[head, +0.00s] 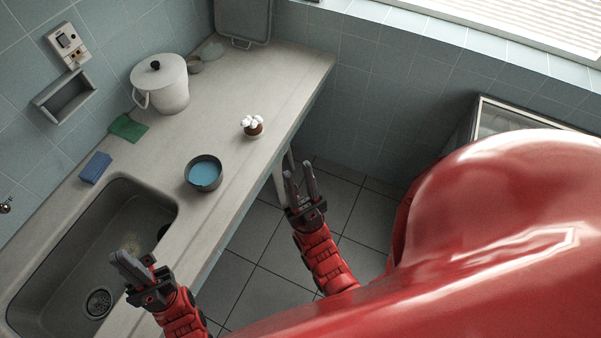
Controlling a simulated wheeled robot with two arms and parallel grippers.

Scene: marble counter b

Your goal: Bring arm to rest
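My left gripper (130,265) is in the head view at lower left, over the sink's near right edge. It appears to hold nothing, and its fingers overlap in this view, so the gap is hard to judge. My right gripper (301,178) is over the floor, just right of the counter's front edge. Its two fingers point up in the picture and stand apart with nothing between them. Both red forearms come in from the bottom.
The counter (235,135) carries a blue-filled bowl (204,173), a small flowerpot (253,126), a white lidded pot (161,84), a green cloth (128,127) and a blue sponge (95,168). The sink (60,262) is at left. Tiled floor (262,285) lies open between the arms.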

